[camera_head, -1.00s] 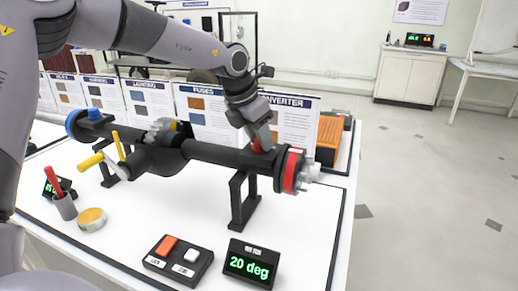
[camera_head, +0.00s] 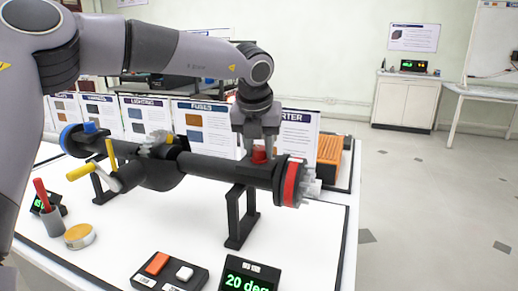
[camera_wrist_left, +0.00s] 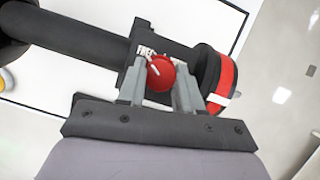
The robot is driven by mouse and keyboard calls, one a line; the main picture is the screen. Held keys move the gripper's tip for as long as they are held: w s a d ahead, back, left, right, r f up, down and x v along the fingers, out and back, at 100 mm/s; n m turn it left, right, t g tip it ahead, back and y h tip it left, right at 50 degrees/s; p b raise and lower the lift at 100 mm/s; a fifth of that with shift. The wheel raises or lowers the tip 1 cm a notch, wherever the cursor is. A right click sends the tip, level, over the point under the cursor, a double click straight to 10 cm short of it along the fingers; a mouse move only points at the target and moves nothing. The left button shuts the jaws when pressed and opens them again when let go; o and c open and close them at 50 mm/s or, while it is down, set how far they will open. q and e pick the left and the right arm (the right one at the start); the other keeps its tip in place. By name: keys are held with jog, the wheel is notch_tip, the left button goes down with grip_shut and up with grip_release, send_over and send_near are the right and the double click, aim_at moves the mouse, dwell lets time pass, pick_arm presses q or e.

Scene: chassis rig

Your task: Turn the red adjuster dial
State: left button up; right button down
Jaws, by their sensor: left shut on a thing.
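The red adjuster dial (camera_head: 259,155) sits on top of the black axle tube (camera_head: 215,167), near its right end. My left gripper (camera_head: 259,150) comes down on it from above. In the left wrist view the red dial (camera_wrist_left: 160,73) lies between the two grey fingers of my left gripper (camera_wrist_left: 160,82), which is shut on it. White lettering beside the dial is partly covered by a finger. A display (camera_head: 248,274) at the front reads "20 deg", its lower part cut off by the frame. My right gripper is not in view.
A red-banded hub (camera_head: 292,182) is right of the dial. A black stand (camera_head: 240,215) holds the tube. A yellow-handled lever (camera_head: 95,168), a button box (camera_head: 170,272), a cup (camera_head: 50,219) and a round tin (camera_head: 79,236) are nearby. Upright cards (camera_head: 205,122) stand behind.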

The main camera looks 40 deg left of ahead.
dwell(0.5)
pick_arm(q)
jog(key=o, duration=1)
jog(key=shift+o, duration=0.2)
jog(key=v, duration=0.7)
jog(key=shift+p, duration=0.3)
jog(key=shift+r, duration=0.2)
